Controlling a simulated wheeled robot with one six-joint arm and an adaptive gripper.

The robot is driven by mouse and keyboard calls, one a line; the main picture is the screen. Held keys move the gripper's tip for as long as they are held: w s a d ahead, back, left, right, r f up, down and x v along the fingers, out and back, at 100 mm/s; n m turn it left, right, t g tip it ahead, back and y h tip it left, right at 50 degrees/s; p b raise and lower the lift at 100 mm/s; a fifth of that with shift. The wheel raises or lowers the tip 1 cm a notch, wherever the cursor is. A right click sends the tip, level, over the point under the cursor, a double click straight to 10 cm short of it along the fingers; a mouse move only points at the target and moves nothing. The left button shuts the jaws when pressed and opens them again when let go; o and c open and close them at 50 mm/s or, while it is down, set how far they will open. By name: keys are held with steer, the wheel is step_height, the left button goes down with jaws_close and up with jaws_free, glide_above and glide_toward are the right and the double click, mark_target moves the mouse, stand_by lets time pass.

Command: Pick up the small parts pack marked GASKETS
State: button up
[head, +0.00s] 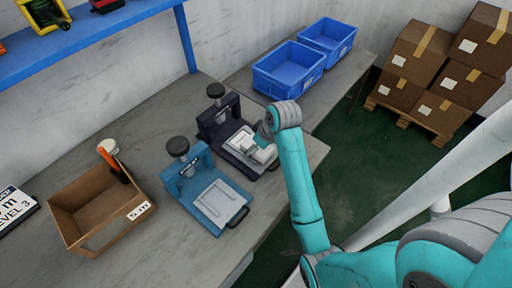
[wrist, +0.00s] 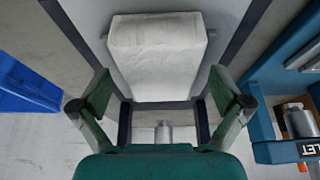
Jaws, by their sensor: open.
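A white, soft-looking pack (wrist: 157,55) lies on the light plate of the dark press, and no GASKETS marking is readable on it. In the head view the pack (head: 262,155) shows only in part beside my arm's end. My gripper (wrist: 160,86) is open in the wrist view, one finger on each side of the pack's near end. I cannot tell whether the fingers touch it. In the head view my gripper (head: 267,138) is over the dark press (head: 222,128) and mostly hidden by the arm.
A blue press (head: 188,172) with a pale plate stands next to the dark one. A brown open box (head: 72,228) holding an orange-and-black tool is at left. Two blue bins (head: 270,88) are behind. A blue shelf (head: 90,32) hangs upper left. Cartons (head: 418,52) stand on a pallet at right.

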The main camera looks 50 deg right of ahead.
steer(key=shift+c, duration=0.3)
steer(key=c, duration=1.3)
steer(key=shift+o, duration=0.2)
steer(key=shift+r, duration=0.1)
